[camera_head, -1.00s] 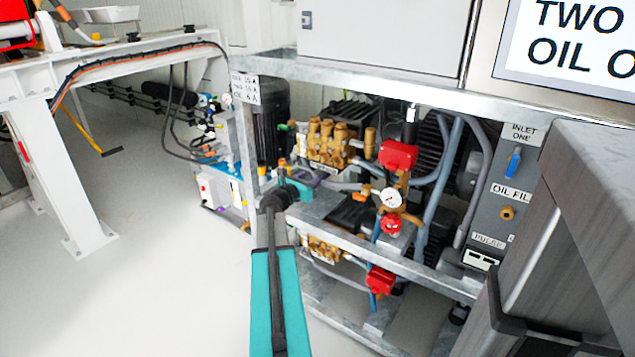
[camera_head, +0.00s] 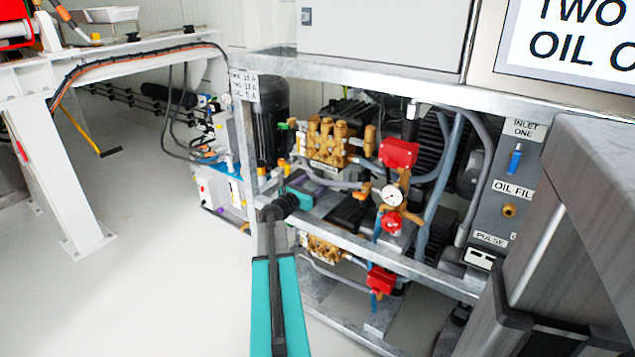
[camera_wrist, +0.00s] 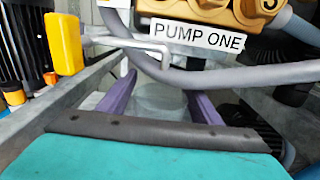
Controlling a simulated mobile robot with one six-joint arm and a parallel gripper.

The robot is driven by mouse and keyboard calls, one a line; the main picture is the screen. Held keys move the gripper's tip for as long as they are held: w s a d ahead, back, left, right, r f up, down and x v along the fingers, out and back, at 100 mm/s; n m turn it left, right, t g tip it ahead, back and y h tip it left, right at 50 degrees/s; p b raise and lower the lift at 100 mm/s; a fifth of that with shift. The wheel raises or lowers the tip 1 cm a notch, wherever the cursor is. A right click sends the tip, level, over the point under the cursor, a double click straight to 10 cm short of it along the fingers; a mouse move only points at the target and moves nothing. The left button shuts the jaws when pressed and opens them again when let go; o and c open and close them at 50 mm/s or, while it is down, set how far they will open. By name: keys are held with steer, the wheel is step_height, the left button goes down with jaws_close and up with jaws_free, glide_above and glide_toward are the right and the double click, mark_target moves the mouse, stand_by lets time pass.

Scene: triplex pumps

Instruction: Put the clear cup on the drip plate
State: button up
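My gripper's two purple fingers stand apart in the wrist view (camera_wrist: 161,100). The clear cup (camera_wrist: 160,98), pale and see-through, is between them and nearly fills the gap at the tips. I cannot tell whether both fingers press on it. In the head view my gripper (camera_head: 300,192) is small, at the front frame of the pump rack, left of centre; the cup cannot be made out there. I cannot identify the drip plate for sure; a dark flat surface (camera_head: 350,212) lies right of my gripper in the rack.
The pump labelled PUMP ONE (camera_wrist: 200,36) and a grey hose (camera_wrist: 215,75) are close beyond the fingers. A yellow part (camera_wrist: 64,44) stands at left. A metal frame rail (camera_head: 400,258) crosses the rack's front. The floor (camera_head: 170,270) at left is clear.

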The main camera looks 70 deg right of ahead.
mark_target(306, 188)
steer(key=shift+r, duration=0.1)
stand_by(0.3)
steer(key=shift+r, duration=0.15)
steer(key=p+v, duration=0.2)
steer(key=v, duration=1)
steer(key=shift+s, duration=0.1)
stand_by(0.6)
